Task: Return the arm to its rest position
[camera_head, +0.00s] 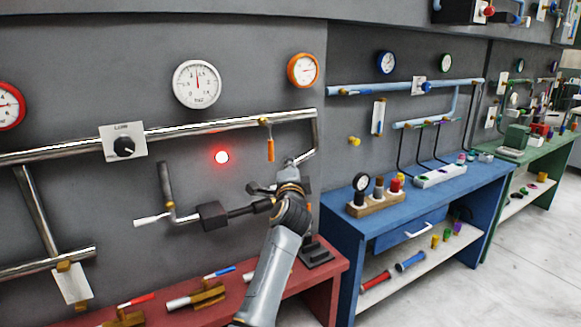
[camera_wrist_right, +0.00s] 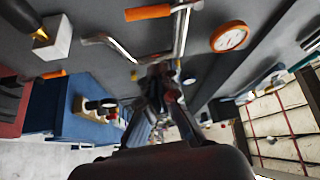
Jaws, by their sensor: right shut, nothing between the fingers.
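My right arm comes up from the bottom middle in the head view. My right gripper (camera_head: 298,161) is in front of the grey wall panel, near the bend of the silver pipe (camera_head: 224,125). In the right wrist view, the fingers of my right gripper (camera_wrist_right: 160,75) are together with nothing held between them. The pipe bend (camera_wrist_right: 181,30) and an orange handle (camera_wrist_right: 148,12) show beyond the fingers. In the head view, the orange handle (camera_head: 270,149) hangs just left of the gripper. My left gripper is not in view.
A red light (camera_head: 222,157) glows on the wall, and a lever with a dark block (camera_head: 212,215) is left of my arm. Below are a red bench (camera_head: 335,262) and a blue bench (camera_head: 338,228) holding a gauge stand (camera_head: 376,205). Floor at right is clear.

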